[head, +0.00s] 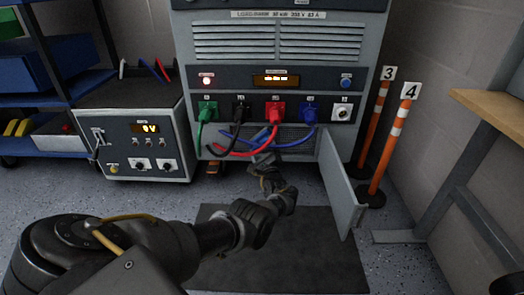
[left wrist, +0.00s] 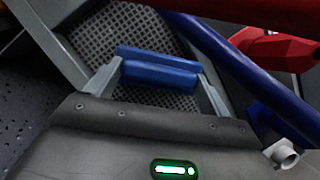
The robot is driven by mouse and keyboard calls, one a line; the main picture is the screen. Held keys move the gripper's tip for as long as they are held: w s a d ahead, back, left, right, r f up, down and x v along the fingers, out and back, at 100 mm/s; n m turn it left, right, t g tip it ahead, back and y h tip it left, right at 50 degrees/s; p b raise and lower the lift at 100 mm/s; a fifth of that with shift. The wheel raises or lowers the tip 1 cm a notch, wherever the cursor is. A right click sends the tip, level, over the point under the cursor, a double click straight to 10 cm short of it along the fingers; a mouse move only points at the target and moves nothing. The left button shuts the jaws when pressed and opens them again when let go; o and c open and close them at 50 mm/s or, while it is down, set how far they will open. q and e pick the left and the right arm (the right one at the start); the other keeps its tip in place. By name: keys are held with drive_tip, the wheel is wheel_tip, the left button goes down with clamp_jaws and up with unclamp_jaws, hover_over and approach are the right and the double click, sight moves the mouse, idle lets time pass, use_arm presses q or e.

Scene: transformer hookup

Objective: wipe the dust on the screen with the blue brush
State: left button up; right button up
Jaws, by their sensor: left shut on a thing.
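My left gripper (head: 266,162) reaches low to the front of the grey cabinet, below the coloured plugs. In the left wrist view its two grey fingers are shut on the blue brush (left wrist: 158,72), which lies crosswise between them. The perforated metal screen (left wrist: 135,28) shows right behind the brush; I cannot tell whether they touch. In the head view the screen (head: 299,133) is partly hidden by cables. I cannot make out dust on it.
A blue cable (left wrist: 240,75) runs close to the right of the brush. The cabinet's open door (head: 341,188) stands right of my gripper. Orange posts (head: 391,150) stand farther right. A dark mat (head: 300,250) covers the floor.

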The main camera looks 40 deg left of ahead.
use_arm(q)
drive_tip(key=shift+d, duration=0.1)
idle(1.6)
